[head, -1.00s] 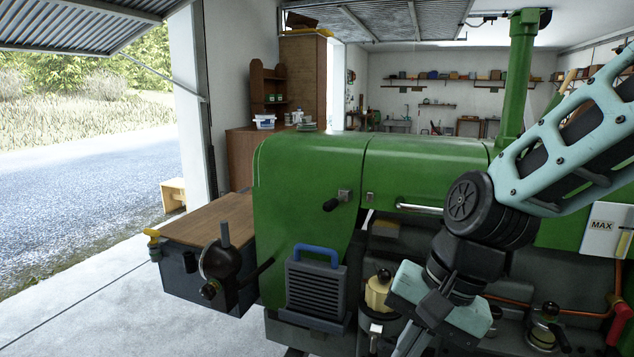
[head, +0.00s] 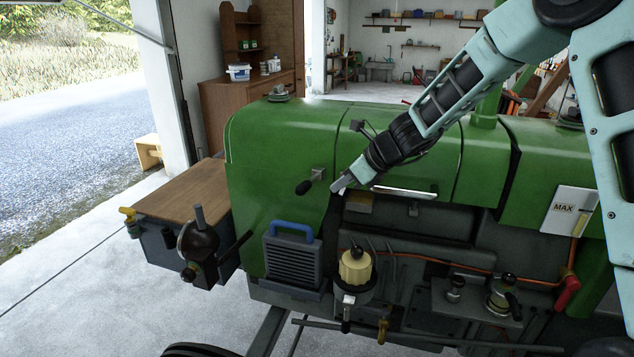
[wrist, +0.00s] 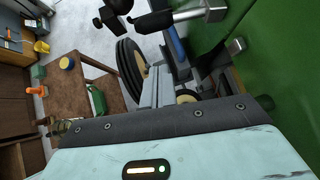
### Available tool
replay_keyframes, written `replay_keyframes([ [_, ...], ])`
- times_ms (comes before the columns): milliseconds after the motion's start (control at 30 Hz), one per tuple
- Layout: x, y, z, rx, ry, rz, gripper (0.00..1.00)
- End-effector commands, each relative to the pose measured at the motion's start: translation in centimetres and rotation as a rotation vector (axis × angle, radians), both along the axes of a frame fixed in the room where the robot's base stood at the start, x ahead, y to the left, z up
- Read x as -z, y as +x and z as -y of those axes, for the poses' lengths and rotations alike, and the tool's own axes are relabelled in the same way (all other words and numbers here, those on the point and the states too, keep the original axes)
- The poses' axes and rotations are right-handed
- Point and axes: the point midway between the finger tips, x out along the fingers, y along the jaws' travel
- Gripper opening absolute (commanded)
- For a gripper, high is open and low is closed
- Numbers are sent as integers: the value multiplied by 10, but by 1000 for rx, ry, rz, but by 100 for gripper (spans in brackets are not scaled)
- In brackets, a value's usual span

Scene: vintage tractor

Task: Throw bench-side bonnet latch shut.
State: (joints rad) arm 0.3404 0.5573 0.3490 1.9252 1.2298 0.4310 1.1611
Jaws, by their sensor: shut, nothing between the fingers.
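The bonnet latch (head: 304,187) has a black grip and a metal mount on the green bonnet side (head: 275,165). Its grip points left and down, away from the panel seam. In the wrist view the latch (wrist: 155,20) shows at the top, with its black grip left and metal mount right. My gripper (head: 340,184) is shut and empty, just right of the latch mount and close to the bonnet. I cannot tell whether its tips touch the latch. The arm hides part of the bonnet seam and the panel behind it.
A grille box with a blue handle (head: 291,250) stands below the latch. A yellow-topped jar (head: 354,266) and an orange pipe are at the engine side. A wood-topped box (head: 180,190) sits left of the bonnet. Room is free in front of the bonnet side.

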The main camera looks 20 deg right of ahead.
Motion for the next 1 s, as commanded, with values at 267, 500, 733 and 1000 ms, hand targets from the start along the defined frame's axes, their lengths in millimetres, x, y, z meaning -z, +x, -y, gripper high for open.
replay_keyframes([
  [267, 16, 28, -32, -4, 0, 0, 0],
  [500, 19, 41, -43, -3, -1, 1, 0],
  [733, 20, 42, -44, -2, -1, 2, 0],
  [1000, 21, 42, -46, 11, -1, 2, 0],
])
